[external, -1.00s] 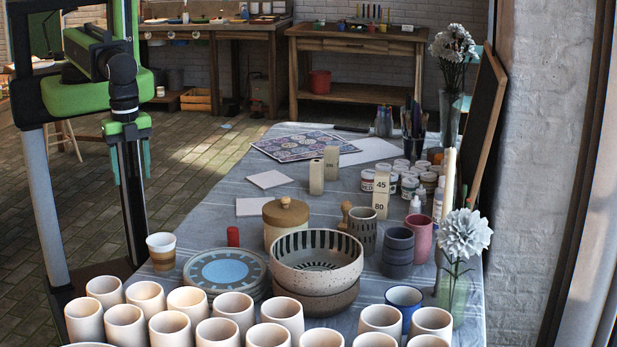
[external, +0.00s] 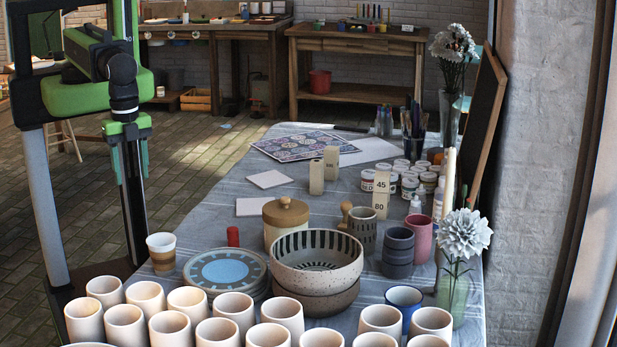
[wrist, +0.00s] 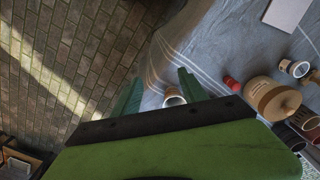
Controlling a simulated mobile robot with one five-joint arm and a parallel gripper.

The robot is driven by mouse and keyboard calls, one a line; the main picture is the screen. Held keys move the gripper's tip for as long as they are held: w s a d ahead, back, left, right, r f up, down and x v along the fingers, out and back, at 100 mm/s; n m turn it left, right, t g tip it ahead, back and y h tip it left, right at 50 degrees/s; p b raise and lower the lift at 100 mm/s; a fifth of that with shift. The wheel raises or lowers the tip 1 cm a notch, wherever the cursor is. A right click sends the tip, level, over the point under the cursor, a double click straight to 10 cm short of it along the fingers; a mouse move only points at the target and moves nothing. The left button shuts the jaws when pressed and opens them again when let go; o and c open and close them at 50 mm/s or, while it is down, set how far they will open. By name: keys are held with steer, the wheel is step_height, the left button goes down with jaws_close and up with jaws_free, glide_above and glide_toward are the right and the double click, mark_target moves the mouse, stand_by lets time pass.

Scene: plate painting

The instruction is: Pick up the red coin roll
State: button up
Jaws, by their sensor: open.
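The red coin roll (external: 233,237) is a small red cylinder standing upright on the cloth-covered table, between the lidded jar (external: 286,222) and the stacked plates (external: 224,272). In the wrist view the red coin roll (wrist: 231,84) lies to the right of my fingers. My gripper (external: 132,160) hangs with its green fingers pointing down, high over the table's left edge and left of the roll. In the wrist view my gripper (wrist: 160,85) has its green fingers spread apart, with nothing between the tips. A tan-and-white cup (wrist: 173,97) shows below and between them.
The same cup (external: 161,250) stands left of the plates. Several pale cups (external: 184,301) crowd the table's front. Striped bowls (external: 316,262) stand right of the plates. Free cloth lies behind the roll, around a white tile (external: 262,207).

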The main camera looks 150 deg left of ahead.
steer(key=n, duration=0.2)
steer(key=r+n+p, duration=0.1)
steer(key=n, duration=1.2)
glide_above(232, 229)
steer(key=s, duration=0.1)
step_height(232, 229, down, 12)
steer(key=b, duration=1.2)
steer(key=shift+a+f, duration=0.1)
steer(key=shift+a, duration=0.05)
steer(key=f+b, duration=0.5)
steer(key=shift+w+f, duration=0.15)
steer(key=shift+w, duration=0.2)
steer(key=shift+r, duration=0.2)
steer(key=shift+c, duration=0.3)
jaws_close()
